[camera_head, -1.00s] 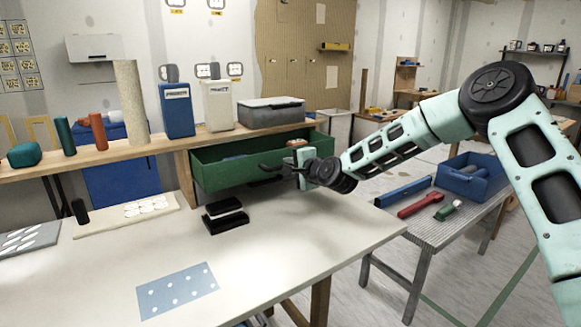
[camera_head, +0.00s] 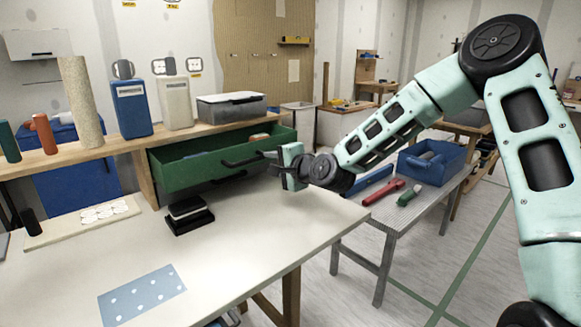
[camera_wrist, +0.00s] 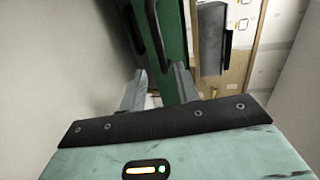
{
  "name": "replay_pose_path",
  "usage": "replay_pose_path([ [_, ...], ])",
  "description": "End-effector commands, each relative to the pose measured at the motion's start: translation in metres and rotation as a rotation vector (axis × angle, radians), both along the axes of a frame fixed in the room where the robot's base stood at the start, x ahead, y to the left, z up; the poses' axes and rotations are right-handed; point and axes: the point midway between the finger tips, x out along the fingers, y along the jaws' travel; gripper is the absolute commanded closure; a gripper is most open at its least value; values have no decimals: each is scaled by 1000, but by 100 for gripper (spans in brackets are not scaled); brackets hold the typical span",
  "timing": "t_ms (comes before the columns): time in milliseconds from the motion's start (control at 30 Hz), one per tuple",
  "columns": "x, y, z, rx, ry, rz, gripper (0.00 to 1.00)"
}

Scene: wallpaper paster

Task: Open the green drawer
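The green drawer (camera_head: 200,174) stands pulled out under the wooden shelf at the back of the table; its inside shows from above. A black bar handle (camera_head: 243,161) is on its front. My gripper (camera_head: 278,157) is by the right end of the drawer front, just right of the handle. In the wrist view the two fingers (camera_wrist: 160,90) are apart, with the green drawer front (camera_wrist: 174,55) running between and beyond them. The handle (camera_wrist: 158,36) shows ahead of the fingertips, not between them. I cannot tell whether a finger touches the drawer.
A black block (camera_head: 189,215) lies on the white table (camera_head: 240,245) below the drawer. A blue dotted sheet (camera_head: 142,295) lies near its front. A grey box (camera_head: 231,108) stands on the shelf (camera_head: 110,146). At right, a side table (camera_head: 385,222) holds a blue toolbox (camera_head: 432,165).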

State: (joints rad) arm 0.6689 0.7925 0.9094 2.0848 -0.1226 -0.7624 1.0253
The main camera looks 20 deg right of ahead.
Motion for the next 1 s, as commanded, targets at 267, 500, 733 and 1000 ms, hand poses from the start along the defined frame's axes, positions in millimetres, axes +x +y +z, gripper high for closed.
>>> replay_pose_path([
  [267, -52, -18, 12, -2, 1, -2, 68],
  [500, -68, -23, 15, -1, 1, -1, 68],
  [733, -69, -23, 15, 0, 0, 0, 68],
  [1000, -69, -22, 15, -2, 1, 1, 68],
])
